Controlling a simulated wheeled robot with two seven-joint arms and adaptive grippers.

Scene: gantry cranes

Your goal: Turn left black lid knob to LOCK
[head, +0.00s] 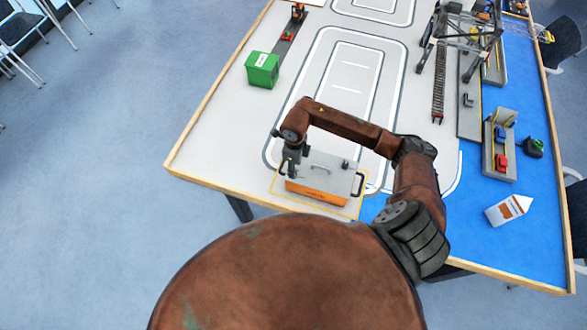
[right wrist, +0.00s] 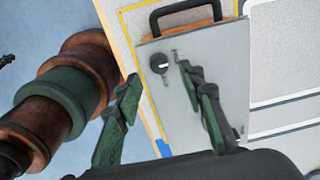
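A case with a grey lid (head: 325,172) and an orange lower body (head: 315,194) sits at the table's near edge. In the right wrist view, a round black knob (right wrist: 160,63) with a white mark stands on the grey lid (right wrist: 190,110), near a dark handle (right wrist: 188,8). Its lettering is not readable. My right gripper (head: 292,170) is over the lid's left end. In the wrist view its fingers (right wrist: 158,78) are open, one either side of the knob's line, with nothing between them held. Contact with the knob cannot be told. A second dark knob (head: 346,163) is further right. My left gripper is not in view.
A green container (head: 263,69) stands at the table's left side. Gantry crane models (head: 465,35), a grey block with small parts (head: 499,150) and a white-orange carton (head: 508,210) are on the right. A wooden rim (head: 210,95) borders the table. White road markings surround free room behind the case.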

